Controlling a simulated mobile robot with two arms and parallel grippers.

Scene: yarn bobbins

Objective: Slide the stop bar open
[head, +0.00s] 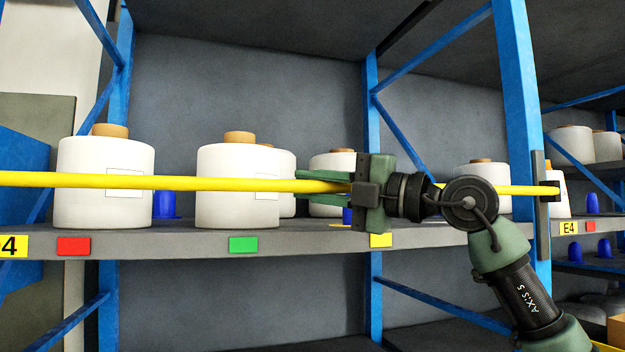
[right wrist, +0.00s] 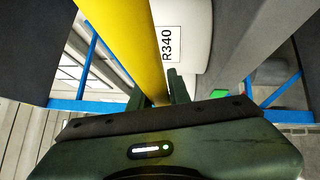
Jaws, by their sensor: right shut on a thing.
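The stop bar (head: 222,184) is a long yellow bar running across the front of the shelf in the head view, in front of the white bobbins. Its right end meets a dark bracket on the blue upright (head: 545,190). My right gripper (head: 312,181) is shut on the bar, right of the bobbin above the green tag. In the right wrist view the bar (right wrist: 128,40) runs down between the fingers (right wrist: 158,98). The bar's left end lies outside the head view. My left gripper is not in view.
White yarn bobbins (head: 105,185) with brown cores stand on the grey shelf (head: 190,243) behind the bar. Blue uprights and braces frame the rack. One bobbin label (right wrist: 168,45) reads R340. A neighbouring bay at right holds more bobbins (head: 572,145) and blue pegs.

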